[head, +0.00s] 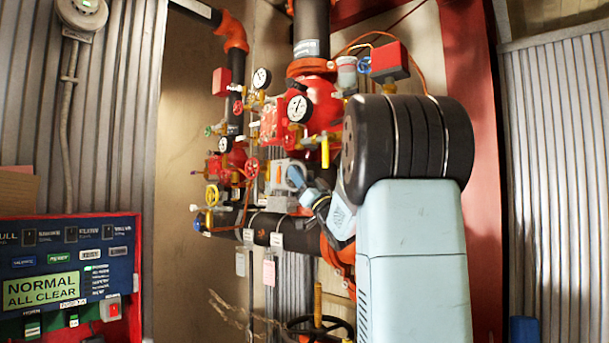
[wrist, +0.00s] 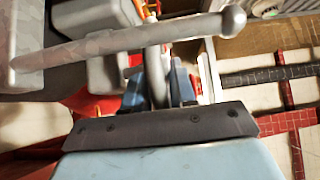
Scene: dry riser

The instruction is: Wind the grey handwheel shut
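A grey rounded part, which looks like the grey handwheel (head: 295,175), sits on a pale grey housing among the red pipework in the head view. My gripper (head: 310,194) is right at it, and my arm hides part of it. In the wrist view my blue fingers (wrist: 165,88) stand on either side of a narrow grey upright piece, perhaps the wheel's rim. Whether they press on it cannot be told. A grey bar with a ball end (wrist: 130,40) crosses in front of the fingers.
A grey housing (wrist: 95,28) lies behind the bar. Round gauges (head: 299,108), a small red handwheel (head: 251,167) and a yellow handle (head: 212,195) crowd around my gripper. A black pipe (head: 265,230) runs below. A dark handwheel (head: 322,325) is lower down. A control panel (head: 65,270) stands left.

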